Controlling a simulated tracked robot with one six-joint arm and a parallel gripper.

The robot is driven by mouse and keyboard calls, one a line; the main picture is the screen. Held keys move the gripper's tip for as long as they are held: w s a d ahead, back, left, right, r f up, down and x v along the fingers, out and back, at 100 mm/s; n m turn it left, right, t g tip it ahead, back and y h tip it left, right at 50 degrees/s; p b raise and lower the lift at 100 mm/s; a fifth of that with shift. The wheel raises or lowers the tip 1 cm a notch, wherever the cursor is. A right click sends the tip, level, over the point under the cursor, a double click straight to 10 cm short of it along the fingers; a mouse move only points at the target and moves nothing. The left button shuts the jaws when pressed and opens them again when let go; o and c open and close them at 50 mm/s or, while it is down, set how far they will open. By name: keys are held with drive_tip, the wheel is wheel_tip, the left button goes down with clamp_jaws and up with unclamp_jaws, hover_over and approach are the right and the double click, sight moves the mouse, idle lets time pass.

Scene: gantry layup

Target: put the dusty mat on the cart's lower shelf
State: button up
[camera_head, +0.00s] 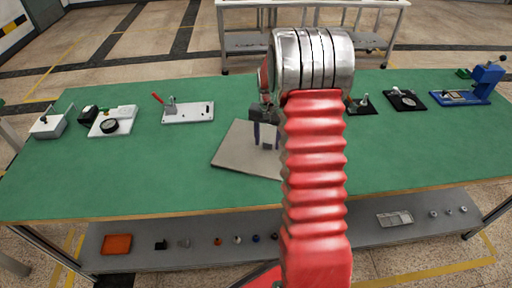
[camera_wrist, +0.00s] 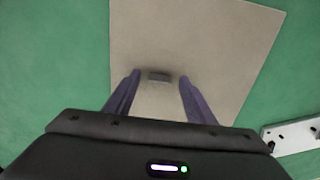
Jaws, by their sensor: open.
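The dusty mat (camera_head: 234,150) is a flat grey-beige square lying on the green table in the head view, partly hidden behind my red arm. It also fills the middle of the wrist view (camera_wrist: 215,45).
The green table (camera_head: 140,170) holds a white plate with a red-handled clamp (camera_head: 190,112), other fixtures at left, and a blue press (camera_head: 487,80) at right. A shelf under the table (camera_head: 330,238) carries an orange tray (camera_head: 117,244) and small parts. Floor shows between table and cart.

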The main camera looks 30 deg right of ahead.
drive_tip(key=shift+c, duration=0.4)
clamp_jaws()
idle(0.4)
